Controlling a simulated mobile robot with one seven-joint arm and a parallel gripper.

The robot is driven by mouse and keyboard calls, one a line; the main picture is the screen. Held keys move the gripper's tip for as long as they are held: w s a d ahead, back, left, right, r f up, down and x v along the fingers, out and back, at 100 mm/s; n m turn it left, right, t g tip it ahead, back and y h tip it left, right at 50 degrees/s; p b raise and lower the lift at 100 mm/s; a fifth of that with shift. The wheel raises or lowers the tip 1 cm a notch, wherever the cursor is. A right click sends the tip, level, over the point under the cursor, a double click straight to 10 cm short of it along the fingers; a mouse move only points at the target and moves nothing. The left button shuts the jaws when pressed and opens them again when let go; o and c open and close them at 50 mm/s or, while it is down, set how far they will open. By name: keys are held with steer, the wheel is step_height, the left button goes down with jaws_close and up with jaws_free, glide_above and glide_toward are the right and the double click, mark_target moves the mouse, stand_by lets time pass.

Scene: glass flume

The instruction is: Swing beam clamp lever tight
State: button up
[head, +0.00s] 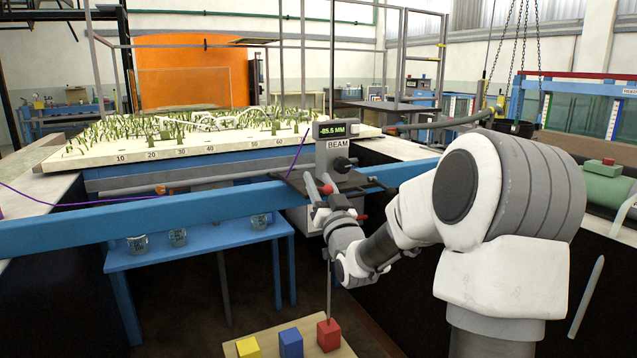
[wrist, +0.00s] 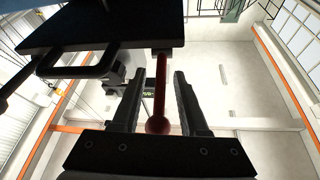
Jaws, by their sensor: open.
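The clamp lever is a red rod with a ball end (wrist: 158,125) in the wrist view. It hangs from a dark plate (wrist: 110,22) and lies between the two black fingers of my open gripper (wrist: 160,75), with gaps on both sides. In the head view my gripper (head: 317,182) reaches up to the blue beam (head: 150,217), beside the grey box marked BEAM (head: 338,155). A red part (head: 327,190) shows at the fingers. The box's display (head: 338,129) seems to read -85.5 MM. A dark plate (head: 350,181) sits on the beam under the box.
A black bracket (wrist: 85,65) is close to the left finger in the wrist view. Below the beam, a board holds yellow (head: 248,347), blue (head: 291,342) and red (head: 328,335) blocks. A blue table (head: 190,252) with jars stands behind the beam. A planted model bed (head: 190,150) lies beyond.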

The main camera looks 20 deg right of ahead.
steer(key=shift+w+r, duration=0.1)
steer(key=shift+w, duration=0.25)
steer(key=shift+c, duration=0.2)
jaws_close()
steer(key=shift+d, duration=0.1)
stand_by(0.9)
